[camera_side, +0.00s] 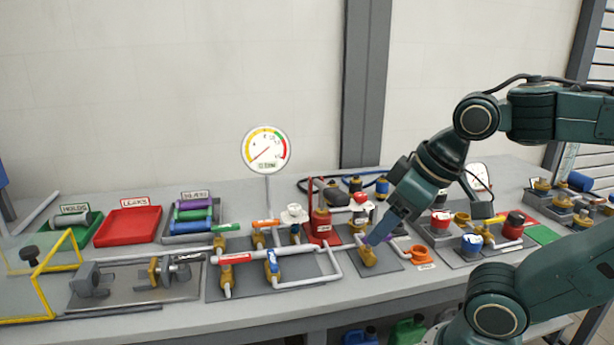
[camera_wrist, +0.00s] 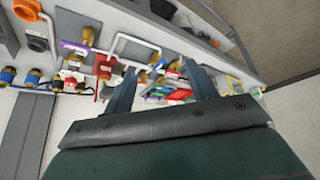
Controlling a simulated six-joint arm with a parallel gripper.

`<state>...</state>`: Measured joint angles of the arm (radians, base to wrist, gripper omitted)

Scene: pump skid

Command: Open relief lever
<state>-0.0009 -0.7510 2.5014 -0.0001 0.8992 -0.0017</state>
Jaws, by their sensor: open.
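A brass valve body (camera_side: 368,256) stands on a small grey plate right of the pipework in the side view. A brass fitting (camera_wrist: 88,35) shows left of the fingers there.
A tall red fitting (camera_side: 320,220) stands left of my gripper, and an orange ring (camera_side: 420,253) lies to its right. Red-lever (camera_side: 235,259) and blue-lever (camera_side: 272,261) valves sit on pipework at left. A dial gauge (camera_side: 266,149) rises behind.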

